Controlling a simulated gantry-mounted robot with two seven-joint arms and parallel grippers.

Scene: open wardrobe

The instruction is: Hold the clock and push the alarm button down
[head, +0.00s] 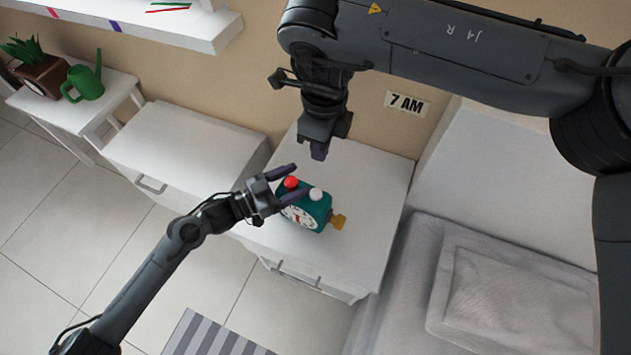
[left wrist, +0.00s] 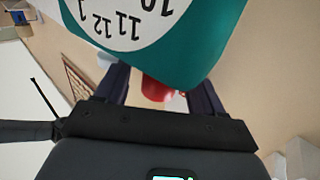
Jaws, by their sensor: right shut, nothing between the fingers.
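The teal alarm clock (head: 318,211) stands on the white nightstand, with a white dial, a red button (head: 291,182), a white button (head: 316,194) on top and a gold key-like part (head: 339,222) on its right. My left gripper (head: 290,182) is open at the clock's left end, its fingers spread either side of the red button. The left wrist view shows the clock's dial (left wrist: 125,25) close up and the red button (left wrist: 157,88) between the fingers; whether they touch the clock is unclear. My right gripper (head: 318,153) is shut and empty, above and behind the clock.
The nightstand top (head: 365,185) is clear around the clock. A "7 AM" sign (head: 407,104) is on the wall behind. A bed (head: 500,290) stands to the right. A white cabinet (head: 185,145) and a green watering can (head: 85,82) are to the left.

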